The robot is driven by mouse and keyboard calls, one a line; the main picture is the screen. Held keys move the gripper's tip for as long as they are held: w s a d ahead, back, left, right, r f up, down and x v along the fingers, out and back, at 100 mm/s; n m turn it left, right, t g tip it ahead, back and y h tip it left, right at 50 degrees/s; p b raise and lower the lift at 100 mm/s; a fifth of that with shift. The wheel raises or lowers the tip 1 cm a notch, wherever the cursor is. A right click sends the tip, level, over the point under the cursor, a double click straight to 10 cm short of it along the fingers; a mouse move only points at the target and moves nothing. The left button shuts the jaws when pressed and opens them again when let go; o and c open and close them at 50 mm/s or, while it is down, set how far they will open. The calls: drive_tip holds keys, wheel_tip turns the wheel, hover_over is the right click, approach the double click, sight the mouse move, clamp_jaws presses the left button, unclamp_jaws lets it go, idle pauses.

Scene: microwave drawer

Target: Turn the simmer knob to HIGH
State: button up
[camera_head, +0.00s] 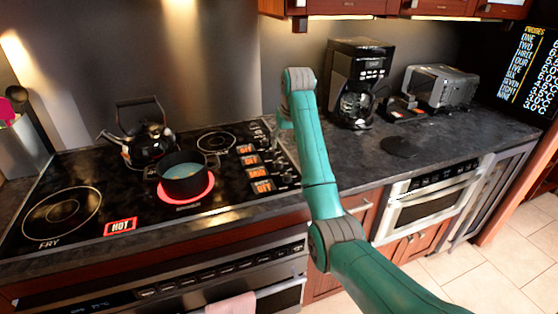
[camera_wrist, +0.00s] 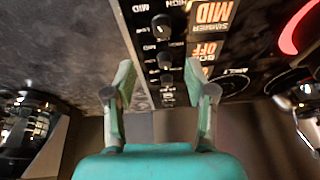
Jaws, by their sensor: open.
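The simmer knob (camera_wrist: 161,26) is a small black round knob at the top of the wrist view, with LOW, MID and HIGH around it. Beside it the orange simmer display (camera_wrist: 212,14) reads MID. I cannot make out where the knob's pointer is. My gripper (camera_wrist: 159,72) is open and empty. Its fingers lie in the picture on either side of the lower knobs (camera_wrist: 165,61), with the simmer knob beyond the fingertips. In the head view my gripper hangs at the cooktop's right edge, mostly hidden by my wrist, and the knob row (camera_head: 287,174) shows beside it.
A blue-filled pot (camera_head: 183,172) stands on a red glowing burner (camera_head: 192,199). A black kettle (camera_head: 145,135) is behind it. A HOT sign (camera_head: 120,226) is lit. The coffee maker (camera_head: 356,80) and toaster (camera_head: 440,86) stand right of the cooktop. The counter front (camera_head: 350,160) is clear.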

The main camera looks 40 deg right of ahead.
sight(279, 161)
drive_tip(key=w+f, duration=0.1)
drive_tip(key=f, duration=0.2)
drive_tip(key=w+f+n, duration=0.1)
drive_tip(key=f, duration=0.2)
drive_tip(key=w+f+n, duration=0.1)
drive_tip(key=f, duration=0.2)
drive_tip(key=shift+f+t, duration=0.3)
drive_tip(key=shift+t, duration=0.1)
drive_tip(key=shift+c, duration=0.2)
clamp_jaws()
